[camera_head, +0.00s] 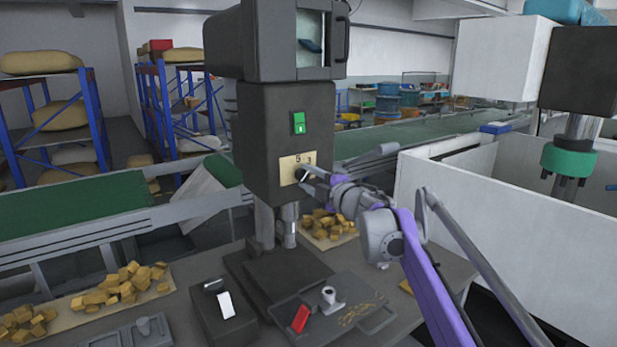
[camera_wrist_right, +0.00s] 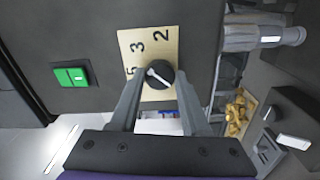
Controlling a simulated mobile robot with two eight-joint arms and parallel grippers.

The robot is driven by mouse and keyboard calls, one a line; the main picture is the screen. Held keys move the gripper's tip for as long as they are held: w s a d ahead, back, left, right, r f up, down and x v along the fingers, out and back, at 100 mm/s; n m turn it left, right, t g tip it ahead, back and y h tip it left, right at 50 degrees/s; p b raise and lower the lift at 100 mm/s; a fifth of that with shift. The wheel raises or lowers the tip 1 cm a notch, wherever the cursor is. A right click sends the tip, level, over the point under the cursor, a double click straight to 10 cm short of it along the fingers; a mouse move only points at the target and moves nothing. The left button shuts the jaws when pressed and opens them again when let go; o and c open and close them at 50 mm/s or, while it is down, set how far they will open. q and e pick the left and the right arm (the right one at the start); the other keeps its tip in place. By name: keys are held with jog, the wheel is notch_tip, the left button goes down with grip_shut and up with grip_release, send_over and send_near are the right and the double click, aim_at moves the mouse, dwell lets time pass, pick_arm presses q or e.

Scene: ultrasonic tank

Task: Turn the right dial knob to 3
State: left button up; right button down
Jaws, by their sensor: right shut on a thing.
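The black dial knob (camera_head: 301,174) is on the front of the dark machine column, over a beige plate (camera_head: 289,166) with printed numbers. In the right wrist view the knob (camera_wrist_right: 159,75) has a white pointer mark, and the plate (camera_wrist_right: 138,37) shows 5, 3 and 2. The mark lies slanted; I cannot tell exactly which number it points at. My right gripper (camera_head: 311,178) is at the knob, and its fingers (camera_wrist_right: 157,88) are shut on the knob's two sides. My left gripper is not in view.
A green switch (camera_head: 298,123) sits above the dial on the column. Below are a dark tray (camera_head: 365,301) with a red-topped block (camera_head: 301,318) and several yellow-brown chunks (camera_head: 120,287) on the table. A white-walled enclosure (camera_head: 470,215) stands to the right.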

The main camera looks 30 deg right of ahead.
dwell(0.3)
jog(key=shift+c, duration=1.9)
grip_release()
jog(key=shift+s, duration=0.15)
jog(key=s, duration=1)
jog(key=shift+s+d+b, duration=0.25)
jog(key=shift+d+b, duration=0.1)
jog(key=shift+d, duration=0.1)
jog(key=shift+m, duration=0.3)
